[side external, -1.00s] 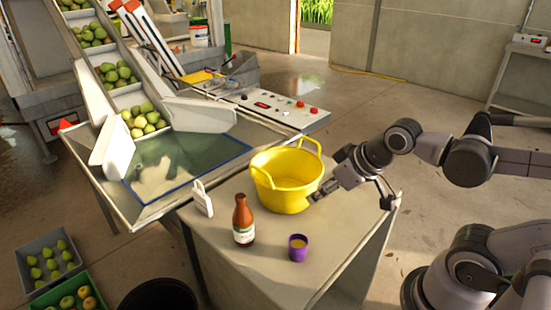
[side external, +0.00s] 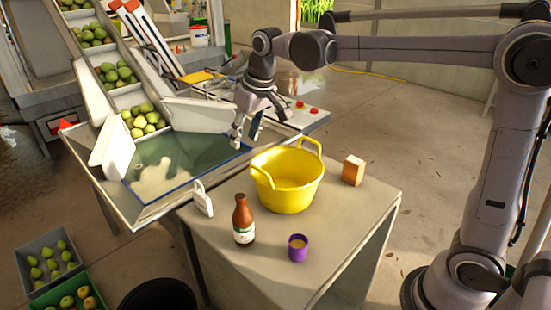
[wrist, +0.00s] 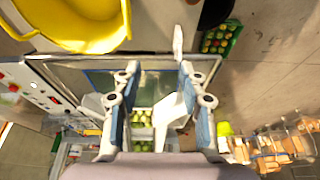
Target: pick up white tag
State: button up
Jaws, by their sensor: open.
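The white tag (side external: 203,198) stands upright at the left edge of the table, left of the yellow tub and behind the bottle. It also shows in the wrist view (wrist: 178,42), beyond the fingertips near the top. My gripper (side external: 246,139) is open and empty, with fingers pointing down. In the side view it appears over the right end of the water tray, up and right of the tag and apart from it. In the wrist view both fingers of my gripper (wrist: 156,76) are spread apart with nothing between them.
A yellow tub (side external: 287,190) stands on the grey table (side external: 335,225). A brown bottle (side external: 243,222), a purple cup (side external: 298,248) and an orange box (side external: 353,170) stand around it. The water tray (side external: 165,205) borders the table at the left. A black bin (side external: 158,297) is below.

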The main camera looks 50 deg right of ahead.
jog(key=w+a+f+g, duration=0.25)
jog(key=w+f, duration=0.25)
jog(key=w, duration=0.5)
send_near(200, 193)
jog(key=shift+w+f+g, duration=0.1)
jog(key=shift+w+g, duration=0.35)
jog(key=shift+w+a+f, duration=0.15)
jog(key=shift+f, duration=0.85)
notch_tip(200, 193, down, 10)
jog(key=shift+r, duration=0.1)
jog(key=shift+c, duration=0.4)
grip_shut()
